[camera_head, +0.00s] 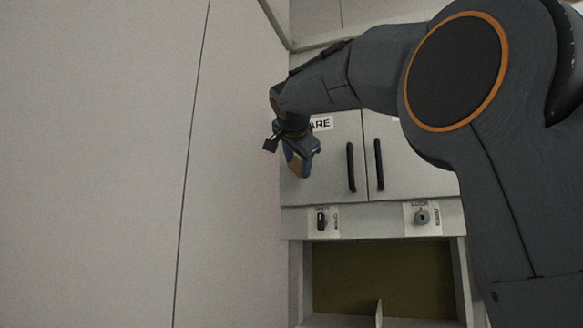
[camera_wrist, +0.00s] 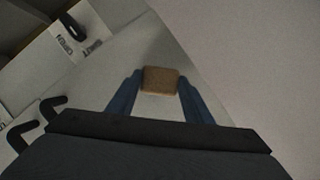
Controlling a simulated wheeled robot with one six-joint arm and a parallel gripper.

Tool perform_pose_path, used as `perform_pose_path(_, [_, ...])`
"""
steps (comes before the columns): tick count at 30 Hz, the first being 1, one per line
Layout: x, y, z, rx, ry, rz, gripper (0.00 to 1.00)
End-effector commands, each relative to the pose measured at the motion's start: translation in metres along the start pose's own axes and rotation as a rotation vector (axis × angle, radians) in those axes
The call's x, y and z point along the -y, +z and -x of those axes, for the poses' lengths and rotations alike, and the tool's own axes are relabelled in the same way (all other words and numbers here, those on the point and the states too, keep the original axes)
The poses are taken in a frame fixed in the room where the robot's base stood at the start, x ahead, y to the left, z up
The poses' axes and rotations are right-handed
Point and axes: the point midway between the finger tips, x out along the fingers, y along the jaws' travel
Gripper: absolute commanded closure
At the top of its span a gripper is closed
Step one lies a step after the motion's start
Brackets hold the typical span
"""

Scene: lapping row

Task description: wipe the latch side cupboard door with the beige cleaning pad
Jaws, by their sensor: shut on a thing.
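My gripper (camera_head: 301,160) is in front of the left cupboard door (camera_head: 325,185), near that door's left edge. In the wrist view its blue fingers (camera_wrist: 160,85) are shut on the beige cleaning pad (camera_wrist: 160,79). The pad (camera_head: 293,161) shows partly in the head view, facing the door; I cannot tell if it touches the door. The right cupboard door (camera_head: 410,165) is partly behind my arm. A label ending in "ARE" sits on the left door, partly hidden by my wrist. I cannot tell which door is the latch side.
Black bar handles stand out on the left door (camera_head: 351,167) and right door (camera_head: 379,165). Below them are a black knob (camera_head: 321,219) and a round lock (camera_head: 421,217) on a pale strip. An open compartment (camera_head: 385,278) lies underneath. A pale wall (camera_head: 235,180) stands close at left.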

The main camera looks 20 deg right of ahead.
Motion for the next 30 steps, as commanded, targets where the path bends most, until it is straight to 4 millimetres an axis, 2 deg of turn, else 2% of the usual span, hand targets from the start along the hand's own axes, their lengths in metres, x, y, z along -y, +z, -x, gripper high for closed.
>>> perform_pose_path(18, [-0.027,-0.023,0.011,0.000,0.002,0.000,0.72])
perform_pose_path(30, [-0.020,-0.019,0.006,0.001,-0.001,0.001,0.72])
